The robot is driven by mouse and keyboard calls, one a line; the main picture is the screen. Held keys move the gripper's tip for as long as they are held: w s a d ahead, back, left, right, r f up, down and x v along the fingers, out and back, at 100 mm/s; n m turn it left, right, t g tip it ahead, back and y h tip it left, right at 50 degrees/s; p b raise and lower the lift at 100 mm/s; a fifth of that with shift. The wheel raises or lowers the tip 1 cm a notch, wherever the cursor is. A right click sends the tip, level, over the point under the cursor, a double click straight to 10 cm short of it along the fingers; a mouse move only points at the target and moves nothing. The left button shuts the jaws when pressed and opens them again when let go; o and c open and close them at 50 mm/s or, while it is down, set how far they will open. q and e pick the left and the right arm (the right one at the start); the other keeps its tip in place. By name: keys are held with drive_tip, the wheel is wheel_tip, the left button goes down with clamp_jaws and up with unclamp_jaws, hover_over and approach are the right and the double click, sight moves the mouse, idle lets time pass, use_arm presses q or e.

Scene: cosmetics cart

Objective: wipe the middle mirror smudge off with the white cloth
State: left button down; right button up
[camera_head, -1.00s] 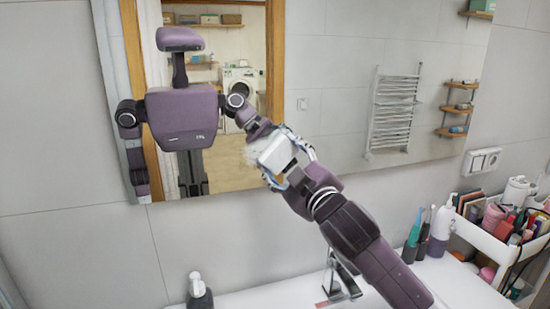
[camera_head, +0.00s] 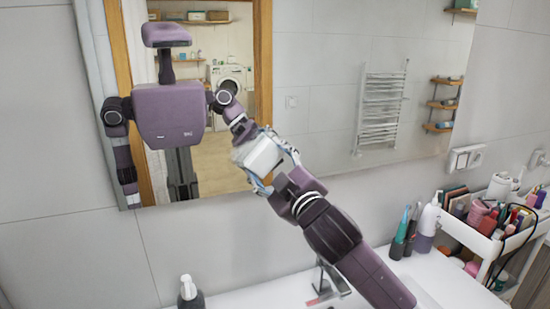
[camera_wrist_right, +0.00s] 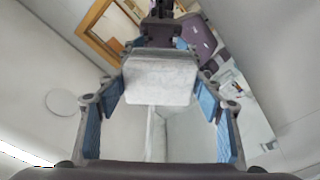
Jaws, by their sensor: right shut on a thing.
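My right gripper (camera_head: 266,166) is shut on the white cloth (camera_head: 258,152). The cloth is a folded, pale pad at the lower middle of the mirror (camera_head: 320,90), and it seems close to or touching the glass. In the right wrist view the cloth (camera_wrist_right: 158,82) sits between the blue-padded fingers of the right gripper (camera_wrist_right: 160,92). I cannot make out a separate smudge on the glass now; the cloth and gripper cover that area. My left gripper is not directly in view.
Below the mirror is a white counter (camera_head: 265,296) with a tap (camera_head: 328,280), a soap bottle (camera_head: 189,292) and several upright bottles and toothbrushes. A crowded white cart (camera_head: 470,238) stands at right. The wall left of the mirror is bare.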

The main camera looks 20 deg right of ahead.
sight(228, 148)
drive_tip(key=shift+a+r+p, duration=0.1)
drive_tip(key=shift+a+p, duration=0.5)
drive_tip(key=shift+a, duration=3.25)
drive_tip(key=shift+r+p, duration=1.35)
drive_tip(key=shift+p, duration=0.1)
drive_tip(key=shift+d+p, duration=1.1)
drive_tip(key=shift+d, duration=4.7)
drive_tip(key=shift+a+p, duration=0.85)
drive_tip(key=shift+a, duration=5.05)
drive_tip(key=shift+f, duration=0.1)
drive_tip(key=shift+d, duration=0.1)
